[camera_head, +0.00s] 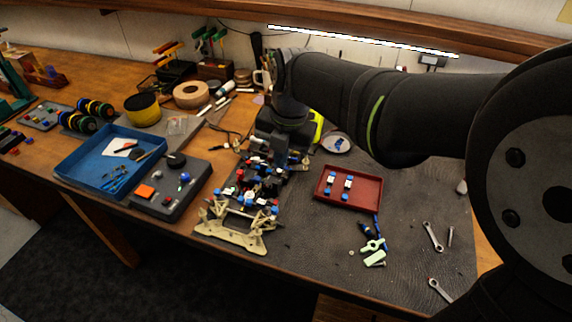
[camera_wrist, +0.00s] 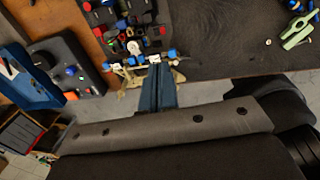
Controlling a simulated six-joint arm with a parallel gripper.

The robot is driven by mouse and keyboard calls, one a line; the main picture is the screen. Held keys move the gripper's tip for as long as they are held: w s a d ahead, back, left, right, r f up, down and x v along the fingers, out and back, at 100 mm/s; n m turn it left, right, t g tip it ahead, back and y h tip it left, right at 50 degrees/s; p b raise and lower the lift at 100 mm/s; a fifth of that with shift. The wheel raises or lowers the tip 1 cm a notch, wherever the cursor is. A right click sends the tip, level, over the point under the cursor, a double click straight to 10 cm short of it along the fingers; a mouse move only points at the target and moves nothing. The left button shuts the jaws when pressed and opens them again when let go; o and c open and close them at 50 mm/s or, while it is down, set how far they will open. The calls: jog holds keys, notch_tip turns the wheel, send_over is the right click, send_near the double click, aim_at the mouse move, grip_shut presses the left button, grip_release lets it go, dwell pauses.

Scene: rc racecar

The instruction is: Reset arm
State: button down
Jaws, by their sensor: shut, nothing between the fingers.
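My gripper (camera_wrist: 158,72) is shut and empty in the wrist view. Its two blue-grey fingers lie together, and their tips overlap the end of the racecar (camera_wrist: 128,22) in the picture. I cannot tell the gap between the tips and the car. In the head view my arm reaches in from the right and bends down at its dark wrist over the far part of the racecar (camera_head: 262,190). The car has a tan front piece (camera_head: 235,238) and red, blue and white parts. The fingertips are hard to make out in the head view.
A red tray (camera_head: 360,203) with small parts lies right of the car on the dark mat. Pale green pieces (camera_head: 374,256) and wrenches (camera_head: 433,237) lie nearer the right front. A blue tray (camera_head: 75,190) and a grey box (camera_head: 190,205) stand left. The mat's right front has free room.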

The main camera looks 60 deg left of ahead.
jog(key=shift+r, duration=0.15)
jog(key=f, duration=0.6)
jog(key=s+f, duration=0.1)
jog(key=f, duration=0.2)
jog(key=shift+a+f, duration=0.15)
jog(key=shift+a, duration=0.25)
jog(key=shift+w+d+r+t+h, duration=0.1)
jog(key=shift+w+r+t+h, duration=0.15)
jog(key=shift+t+h, duration=0.35)
notch_tip(320, 180, up, 6)
jog(key=shift+r, duration=0.2)
jog(key=shift+f, duration=0.1)
